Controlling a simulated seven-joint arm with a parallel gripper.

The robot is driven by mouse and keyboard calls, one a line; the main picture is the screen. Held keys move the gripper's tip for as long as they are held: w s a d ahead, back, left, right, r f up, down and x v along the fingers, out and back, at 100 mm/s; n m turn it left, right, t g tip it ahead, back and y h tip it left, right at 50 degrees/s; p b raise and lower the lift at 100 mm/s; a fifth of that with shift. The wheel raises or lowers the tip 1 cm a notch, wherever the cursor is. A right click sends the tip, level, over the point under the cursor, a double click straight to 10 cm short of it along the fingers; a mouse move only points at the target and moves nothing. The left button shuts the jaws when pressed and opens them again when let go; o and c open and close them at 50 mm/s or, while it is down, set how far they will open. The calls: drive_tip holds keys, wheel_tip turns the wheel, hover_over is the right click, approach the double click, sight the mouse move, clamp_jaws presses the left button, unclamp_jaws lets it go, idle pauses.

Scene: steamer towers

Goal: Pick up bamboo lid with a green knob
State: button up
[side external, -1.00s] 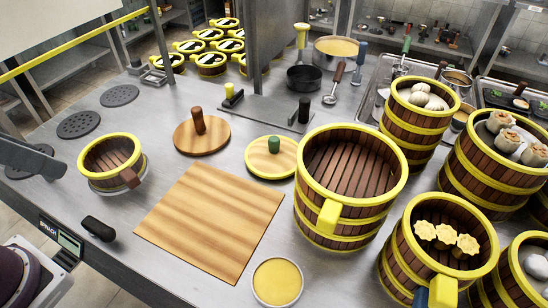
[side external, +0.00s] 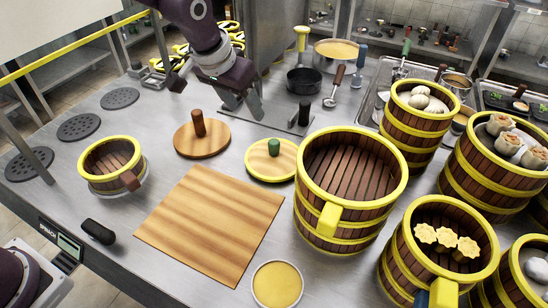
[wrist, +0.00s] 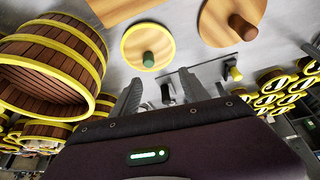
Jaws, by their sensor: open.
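The bamboo lid with a green knob (side external: 262,165) lies flat on the steel counter, with a yellow rim and pale wood top. It also shows in the wrist view (wrist: 134,44), beyond my fingers. My gripper (side external: 238,104) is open and empty, above the counter behind the lid and apart from it. Its two fingers (wrist: 156,88) point toward the counter area in the wrist view. A second lid, brown with a brown knob (side external: 189,140), lies to the left of the green-knobbed one and has no yellow rim.
A large empty steamer (side external: 309,225) stands close to the lid's right. A wooden board (side external: 210,225) lies in front. A small steamer (side external: 97,176) stands left. A black pan (side external: 303,82) and upright-handled tools (side external: 304,112) are behind. Filled steamers (side external: 408,125) crowd the right.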

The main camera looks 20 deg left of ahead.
hover_over(273, 142)
drive_tip(key=s, duration=0.2)
drive_tip(key=shift+m, duration=0.3)
drive_tip(key=f, duration=0.8)
drive_tip(key=shift+a, duration=0.2)
drive_tip(key=x, duration=0.6)
drive_tip(key=shift+s+f, duration=0.15)
drive_tip(key=shift+f, duration=0.25)
clamp_jaws()
drive_tip(key=shift+r, duration=0.1)
